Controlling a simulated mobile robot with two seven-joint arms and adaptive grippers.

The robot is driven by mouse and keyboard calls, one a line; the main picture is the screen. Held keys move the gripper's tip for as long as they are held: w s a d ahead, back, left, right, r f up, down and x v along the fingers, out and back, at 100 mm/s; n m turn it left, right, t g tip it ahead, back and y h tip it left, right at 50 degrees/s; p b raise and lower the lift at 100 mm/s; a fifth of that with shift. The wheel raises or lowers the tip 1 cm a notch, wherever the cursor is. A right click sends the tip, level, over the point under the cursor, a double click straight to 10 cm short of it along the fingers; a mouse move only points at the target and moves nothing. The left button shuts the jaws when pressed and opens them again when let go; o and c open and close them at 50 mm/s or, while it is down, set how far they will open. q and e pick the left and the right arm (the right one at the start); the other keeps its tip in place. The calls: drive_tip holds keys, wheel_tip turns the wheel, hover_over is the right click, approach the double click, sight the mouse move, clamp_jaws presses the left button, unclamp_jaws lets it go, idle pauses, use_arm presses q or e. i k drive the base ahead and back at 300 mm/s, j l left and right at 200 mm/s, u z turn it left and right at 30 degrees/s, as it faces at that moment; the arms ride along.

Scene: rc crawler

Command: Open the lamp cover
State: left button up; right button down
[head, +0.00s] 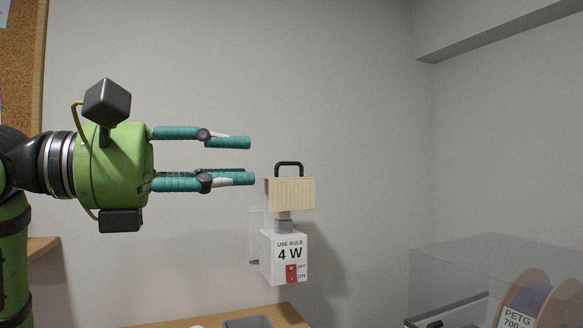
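The lamp cover (291,195) is a cream, ribbed shade with a black loop handle (289,166) on top. It sits over the lamp base (284,257), a white box on the wall marked "USE BULB 4 W" with a red on/off switch (291,273). A grey socket (284,226) shows between them. My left gripper (250,162) is open, its teal fingers pointing right. Its lower fingertip is close to the cover's upper left edge; I cannot tell if they touch. The handle is to the right of the fingertips with nothing gripping it. Any bulb is hidden. My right gripper is not in view.
A wooden table (220,318) with a grey tray (248,322) is below the lamp. A clear box (470,262) and a spool labelled PETG (520,315) stand at the lower right. A corkboard (20,60) hangs at the upper left. The wall area above the lamp is clear.

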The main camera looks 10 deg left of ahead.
sight(286, 192)
drive_tip(key=i+j, duration=0.15)
drive_tip(key=i, duration=0.4)
drive_tip(key=i+j, duration=0.15)
drive_tip(key=i, duration=0.35)
